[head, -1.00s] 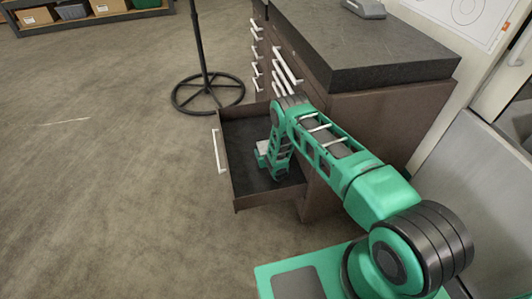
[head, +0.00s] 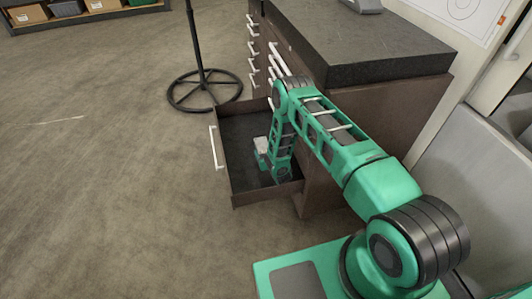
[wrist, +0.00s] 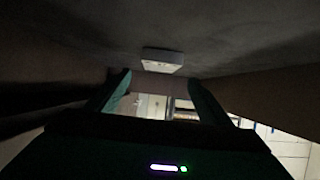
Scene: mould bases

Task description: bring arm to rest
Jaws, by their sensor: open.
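A small white block (head: 262,145) lies on the dark drawer floor, just left of my arm's lower end. In the wrist view the white block (wrist: 162,60) shows beyond the fingertips, in line with the gap between them. My gripper (wrist: 160,78) is open, with nothing between its two green fingers. In the head view my wrist hides most of the gripper, and its gap to the drawer floor cannot be told.
The brown cabinet (head: 335,175) with a dark worktop (head: 360,45) stands close to the right of my forearm. The drawer's walls surround my wrist. A black round-based stand (head: 205,92) is behind the drawer. The floor on the left is clear.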

